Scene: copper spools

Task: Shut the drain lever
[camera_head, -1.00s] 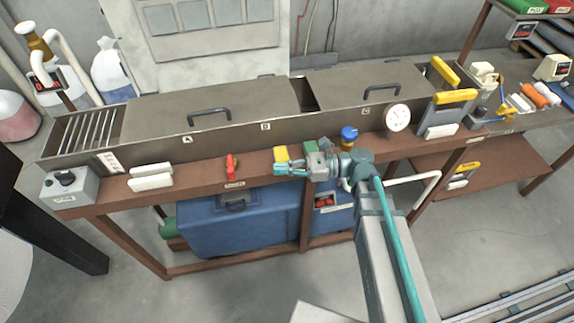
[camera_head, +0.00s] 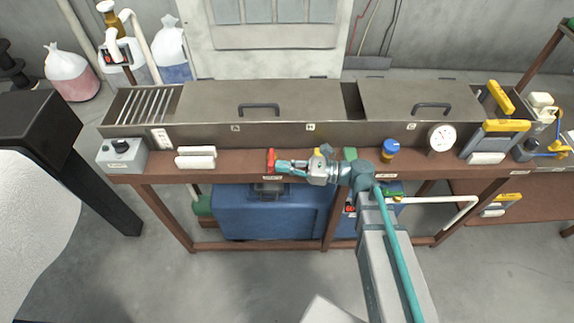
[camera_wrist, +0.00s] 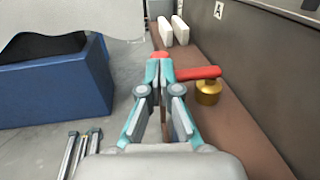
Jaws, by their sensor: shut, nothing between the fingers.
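The red lever (camera_head: 271,160) is on the brown front ledge of the metal trough. In the wrist view its red handle (camera_wrist: 198,73) lies roughly level above a brass valve body (camera_wrist: 208,92). My gripper (camera_head: 281,166) is shut and empty, reaching left along the ledge to the lever. In the wrist view the closed fingertips (camera_wrist: 160,68) are right beside the handle's left part and overlap it in the picture. More red shows just beyond the tips. I cannot tell whether the fingers touch the lever.
White blocks (camera_head: 195,158) and a grey box with a black knob (camera_head: 121,153) stand farther left on the ledge. A blue-capped fitting (camera_head: 390,150) and a dial gauge (camera_head: 440,137) are to the right. A blue bin (camera_head: 265,214) sits below the ledge. The trough wall rises behind.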

